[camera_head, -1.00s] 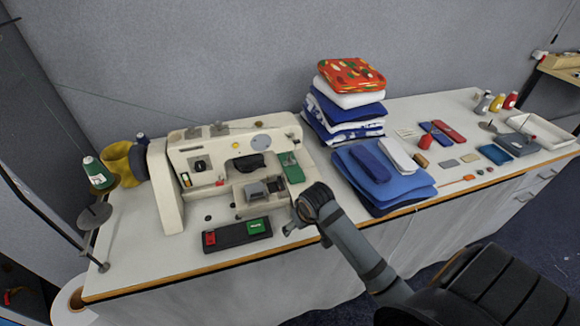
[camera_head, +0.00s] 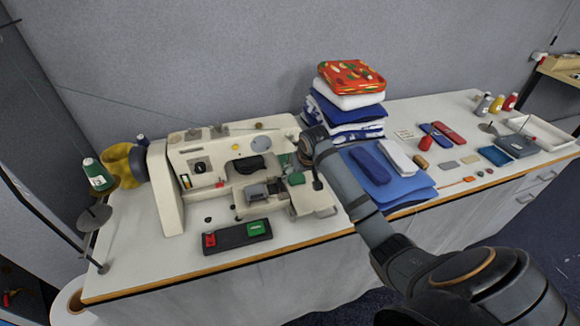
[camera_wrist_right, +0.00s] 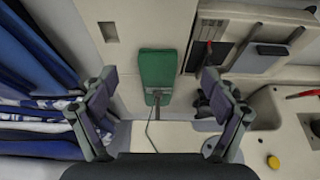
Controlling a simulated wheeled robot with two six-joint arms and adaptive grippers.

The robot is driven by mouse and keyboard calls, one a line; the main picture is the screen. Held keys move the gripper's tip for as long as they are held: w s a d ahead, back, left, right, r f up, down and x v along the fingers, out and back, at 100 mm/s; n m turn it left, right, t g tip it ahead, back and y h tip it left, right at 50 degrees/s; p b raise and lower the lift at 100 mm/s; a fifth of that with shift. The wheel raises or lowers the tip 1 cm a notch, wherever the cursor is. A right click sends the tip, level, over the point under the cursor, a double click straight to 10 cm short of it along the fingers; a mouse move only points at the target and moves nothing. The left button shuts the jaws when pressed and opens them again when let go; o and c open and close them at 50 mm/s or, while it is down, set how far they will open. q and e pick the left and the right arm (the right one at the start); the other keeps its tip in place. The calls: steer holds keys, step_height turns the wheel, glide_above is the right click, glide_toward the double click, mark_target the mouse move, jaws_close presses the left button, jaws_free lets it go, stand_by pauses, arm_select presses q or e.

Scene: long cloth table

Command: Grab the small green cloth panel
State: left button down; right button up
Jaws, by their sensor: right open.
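The small green cloth panel (camera_wrist_right: 158,66) lies on the pale right end of the sewing machine, centred between my fingers in the wrist view. In the head view only a green part of it (camera_head: 296,179) shows beside my gripper; the rest is hidden. My right gripper (camera_wrist_right: 159,82) is open and empty, pointing down over the panel, one finger on each side and apart from it. In the head view my right gripper (camera_head: 302,171) is at the machine's right end. My left gripper is not in view.
The sewing machine (camera_head: 167,185) stands left of the gripper. A folded blue cloth stack (camera_head: 408,188) lies close on the right, with a taller stack (camera_head: 345,100) behind. A dark pedal-like block with red and green pads (camera_head: 237,237) lies in front. Thread spools stand left.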

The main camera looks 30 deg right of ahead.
mark_target(298, 181)
steer(key=shift+w+f, duration=0.2)
steer(key=shift+f, duration=0.2)
steer(key=x, duration=0.4)
steer(key=shift+w+d+f+p, duration=0.1)
steer(key=shift+w+d+p, duration=0.15)
steer(key=shift+p, duration=0.15)
steer(key=shift+s, duration=0.1)
steer(key=shift+c, duration=1.2)
steer(key=c, duration=1.1)
steer(key=shift+r, duration=0.2)
steer(key=s+p, duration=0.1)
steer(key=p, duration=0.2)
steer(key=s+r+p, duration=0.1)
steer(key=p, duration=0.1)
steer(key=shift+s+a+p, duration=0.35)
steer(key=shift+a, duration=0.05)
steer(key=s+a+p, duration=0.3)
steer(key=s+p, duration=0.1)
steer(key=s, duration=0.9)
steer(key=s+a+p, duration=0.3)
steer(key=s+p, duration=0.2)
steer(key=s, duration=0.9)
steer(key=s+a+p, duration=0.4)
steer(key=s+p, duration=0.1)
steer(key=s, duration=0.9)
steer(key=shift+f, duration=0.4)
